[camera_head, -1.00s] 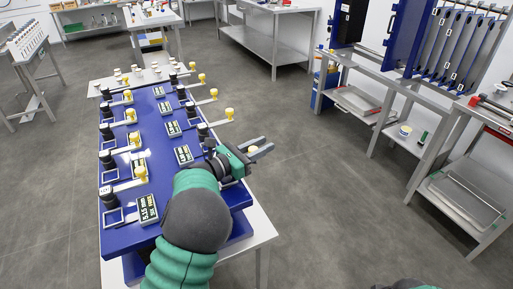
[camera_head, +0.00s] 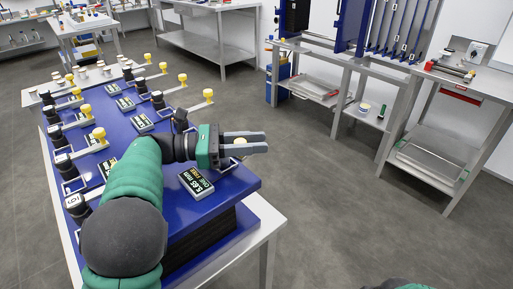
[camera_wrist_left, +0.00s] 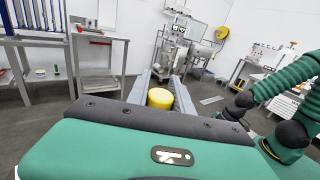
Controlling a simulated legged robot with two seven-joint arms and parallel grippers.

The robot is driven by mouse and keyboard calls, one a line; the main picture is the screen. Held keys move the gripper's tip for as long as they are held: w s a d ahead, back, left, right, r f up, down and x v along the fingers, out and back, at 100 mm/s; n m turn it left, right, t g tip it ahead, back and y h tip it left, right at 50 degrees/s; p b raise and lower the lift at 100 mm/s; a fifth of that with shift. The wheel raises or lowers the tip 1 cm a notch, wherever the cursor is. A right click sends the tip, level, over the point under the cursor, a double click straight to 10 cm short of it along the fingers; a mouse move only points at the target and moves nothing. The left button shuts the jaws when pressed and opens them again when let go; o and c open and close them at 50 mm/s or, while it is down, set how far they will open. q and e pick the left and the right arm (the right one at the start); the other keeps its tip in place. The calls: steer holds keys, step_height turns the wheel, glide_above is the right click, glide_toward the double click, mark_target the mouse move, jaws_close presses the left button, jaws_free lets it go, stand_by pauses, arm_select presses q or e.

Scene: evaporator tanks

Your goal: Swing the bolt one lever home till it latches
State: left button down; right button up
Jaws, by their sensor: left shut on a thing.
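The blue bench top (camera_head: 170,225) carries two rows of black posts with yellow-knobbed levers. The near right label (camera_head: 195,183) reads 5.85 mm, ONE FREE. My left gripper (camera_head: 254,143) is shut on the yellow knob (camera_head: 240,143) of the lever beside this label. The left wrist view shows the yellow knob (camera_wrist_left: 160,98) between the two grey fingers. The lever's bar and post are largely hidden by my wrist. A bracket (camera_head: 229,168) shows on the blue top below the gripper. My right gripper cannot be made out.
Several other yellow-knobbed levers, such as one knob (camera_head: 208,94), stand out past the right edge farther back. A grey steel bench (camera_head: 450,75) stands at the right. The floor (camera_head: 320,190) between is clear.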

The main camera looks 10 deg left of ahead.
arm_select(q)
steer(key=shift+s+a+m+g+b, duration=0.3)
steer(key=shift+s+m+g, duration=0.1)
steer(key=shift+g, duration=0.2)
steer(key=c, duration=1.1)
jaws_free()
steer(key=shift+c, duration=0.2)
steer(key=shift+r, duration=0.15)
steer(key=s+d+r, duration=0.1)
steer(key=s+r, duration=0.1)
steer(key=s, duration=0.5)
steer(key=s+d+r+p, duration=0.1)
steer(key=s+r, duration=0.1)
steer(key=s, duration=0.6)
steer(key=shift+s+d+r, duration=0.2)
steer(key=shift+s+r, duration=0.05)
steer(key=shift+s, duration=0.05)
